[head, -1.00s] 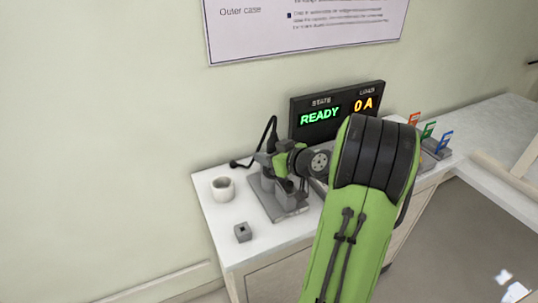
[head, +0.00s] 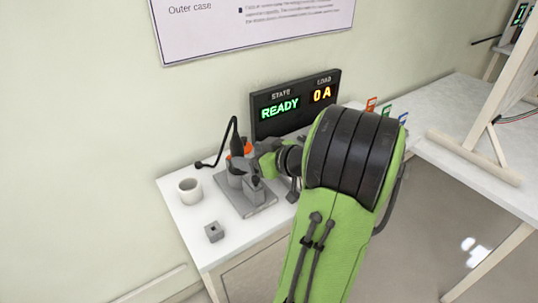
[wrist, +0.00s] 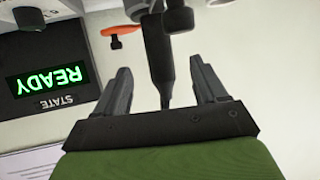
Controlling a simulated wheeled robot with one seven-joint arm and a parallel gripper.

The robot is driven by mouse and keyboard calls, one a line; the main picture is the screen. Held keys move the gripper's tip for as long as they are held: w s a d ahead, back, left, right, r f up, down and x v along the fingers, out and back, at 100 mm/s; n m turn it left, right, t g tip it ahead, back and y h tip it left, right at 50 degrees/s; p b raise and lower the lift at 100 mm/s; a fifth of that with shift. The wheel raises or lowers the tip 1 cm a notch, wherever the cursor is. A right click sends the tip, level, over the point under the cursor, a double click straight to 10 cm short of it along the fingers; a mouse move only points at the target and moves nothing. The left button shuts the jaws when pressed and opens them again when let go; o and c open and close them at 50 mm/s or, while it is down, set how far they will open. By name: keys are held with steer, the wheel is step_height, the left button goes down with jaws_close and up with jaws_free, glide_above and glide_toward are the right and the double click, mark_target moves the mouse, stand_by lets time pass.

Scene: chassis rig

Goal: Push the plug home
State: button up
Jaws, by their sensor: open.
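The black plug (wrist: 158,45) with its thin cable stands on the grey fixture (head: 262,207) on the bench. In the head view the plug (head: 237,146) rises upright beside an orange lever (head: 247,147); the lever also shows in the wrist view (wrist: 122,30). My gripper (wrist: 160,66) is open, with one finger on each side of the plug's narrow cable end and visible gaps between. In the head view my gripper (head: 262,163) is at the fixture, partly hidden by my arm. The plug's lower end and its socket are hidden.
A dark display (head: 296,105) behind the fixture reads READY and 0 A. Coloured tags (head: 386,110) and a wooden frame (head: 475,157) are at the right.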

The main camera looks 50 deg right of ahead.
steer(key=v, duration=0.7)
steer(key=shift+s+p, duration=0.3)
steer(key=shift+s, duration=0.05)
steer(key=shift+r, duration=0.2)
steer(key=w+a+r+n+g+y+p, duration=0.1)
steer(key=a+r+g+p, duration=0.15)
steer(key=a, duration=0.75)
steer(key=w+a+r+n+g+y+p, duration=0.15)
steer(key=a+g+p, duration=0.25)
steer(key=a, duration=0.5)
steer(key=s+a+r+m+g+h+p, duration=0.1)
steer(key=s+a+r+m+h+p, duration=0.1)
steer(key=s+a+r+p, duration=0.3)
steer(key=s+a, duration=0.1)
steer(key=s, duration=0.3)
steer(key=shift+s+a+r, duration=0.3)
steer(key=shift+s+a, duration=0.05)
steer(key=shift+a, duration=0.05)
steer(key=shift+d+m+g, duration=0.1)
steer(key=shift+m+g, duration=0.15)
